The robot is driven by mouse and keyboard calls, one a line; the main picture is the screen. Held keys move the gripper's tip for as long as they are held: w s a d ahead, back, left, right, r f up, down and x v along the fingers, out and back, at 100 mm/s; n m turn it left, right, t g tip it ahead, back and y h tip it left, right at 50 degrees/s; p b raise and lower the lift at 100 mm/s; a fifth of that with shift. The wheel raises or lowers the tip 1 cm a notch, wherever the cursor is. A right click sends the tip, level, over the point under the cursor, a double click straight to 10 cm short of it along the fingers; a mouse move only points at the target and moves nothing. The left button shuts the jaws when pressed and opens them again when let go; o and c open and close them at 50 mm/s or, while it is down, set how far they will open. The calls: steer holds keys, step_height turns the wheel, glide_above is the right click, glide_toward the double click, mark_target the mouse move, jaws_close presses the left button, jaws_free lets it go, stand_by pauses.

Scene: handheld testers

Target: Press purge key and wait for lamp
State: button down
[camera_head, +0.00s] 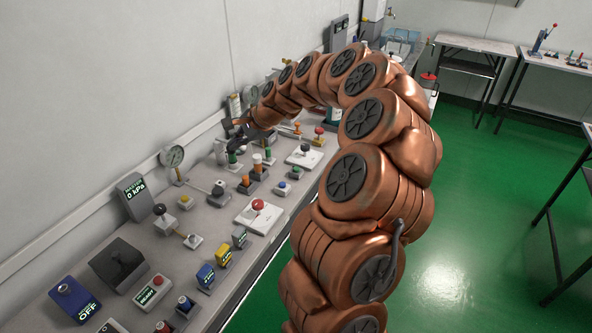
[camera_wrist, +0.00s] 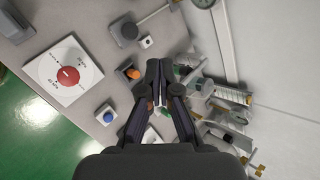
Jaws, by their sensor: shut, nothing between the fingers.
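My gripper (camera_head: 238,132) is shut and empty, above the crowded part of the bench near the wall. In the wrist view my gripper's fingertips (camera_wrist: 157,66) are together, just beside an orange button (camera_wrist: 133,73) on a dark base. I cannot tell whether they touch anything. A blue button (camera_wrist: 108,116) is farther to the lower left. No key legibly marked purge shows, and I cannot tell which thing is the lamp. Some controls behind the fingers are partly hidden.
A white plate with a red knob (camera_head: 257,204) sits at the bench's front edge. A display reading 0 kPa (camera_head: 134,192) stands near the wall. A blue box marked OFF (camera_head: 74,299) is at the lower left. The green floor (camera_head: 480,200) is open at the right.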

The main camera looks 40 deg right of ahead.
steer(key=d+f+m+t+h, duration=0.1)
steer(key=d+f+m, duration=0.25)
steer(key=d, duration=0.65)
steer(key=m+h, duration=0.3)
steer(key=m, duration=0.2)
glide_above(297, 169)
step_height(297, 169, down, 4)
steer(key=f, duration=0.1)
steer(key=shift+s+d+r+t, duration=0.1)
steer(key=shift+r+t, duration=0.15)
steer(key=shift+t, duration=0.05)
steer(key=shift+f, duration=0.15)
step_height(297, 169, down, 7)
steer(key=b, duration=0.5)
steer(key=shift+r+b, duration=0.2)
steer(key=shift+b, duration=0.15)
steer(key=shift+f, duration=0.95)
steer(key=shift+f, duration=0.2)
steer(key=shift+f, duration=0.25)
